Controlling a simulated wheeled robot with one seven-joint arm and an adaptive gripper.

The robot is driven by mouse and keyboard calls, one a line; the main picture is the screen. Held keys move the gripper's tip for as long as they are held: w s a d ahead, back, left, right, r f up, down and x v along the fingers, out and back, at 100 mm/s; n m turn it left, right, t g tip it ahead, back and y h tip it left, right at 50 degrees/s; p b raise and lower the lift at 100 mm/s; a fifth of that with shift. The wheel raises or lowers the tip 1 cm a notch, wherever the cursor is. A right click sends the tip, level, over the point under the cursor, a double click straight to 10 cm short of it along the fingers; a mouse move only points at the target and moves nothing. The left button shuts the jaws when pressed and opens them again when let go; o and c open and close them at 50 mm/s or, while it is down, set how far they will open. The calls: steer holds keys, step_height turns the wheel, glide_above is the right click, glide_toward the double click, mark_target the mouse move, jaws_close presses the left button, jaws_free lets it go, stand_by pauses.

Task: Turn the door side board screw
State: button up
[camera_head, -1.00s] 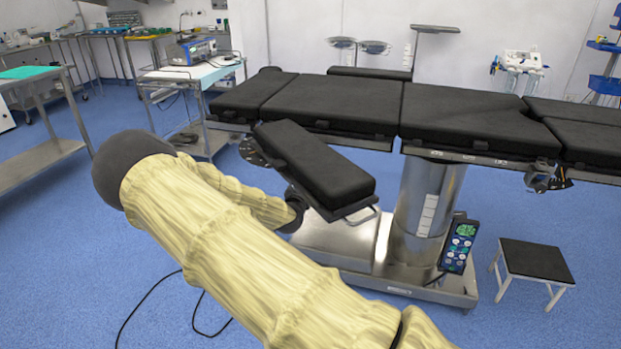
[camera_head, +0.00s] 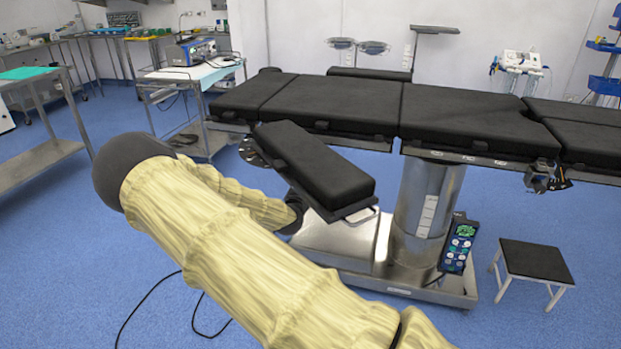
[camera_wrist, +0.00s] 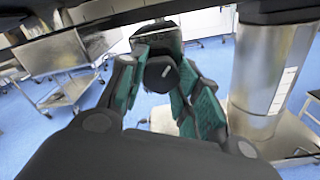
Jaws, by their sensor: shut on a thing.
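The side board (camera_head: 315,165) is a black padded board on the near side of the operating table, angled out toward me. Its screw shows in the wrist view as a dark knob (camera_wrist: 162,74) with a small white mark, below a metal clamp. My gripper (camera_wrist: 160,88) has a green-padded finger on either side of the knob and is shut on it. In the head view, my cream-sleeved arm reaches under the board, and the fingers and the knob are hidden there.
The operating table (camera_head: 340,102) stands on a steel column (camera_head: 425,200) right of my arm. A hand control (camera_head: 458,246) hangs from it. A stool (camera_head: 535,262) stands at right. A metal trolley (camera_head: 190,76) is behind left. Blue floor is open at left.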

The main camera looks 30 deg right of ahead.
steer(key=shift+a+f+n, duration=0.1)
steer(key=shift+n, duration=0.2)
steer(key=o, duration=1)
steer(key=shift+o, duration=0.2)
steer(key=v, duration=1.2)
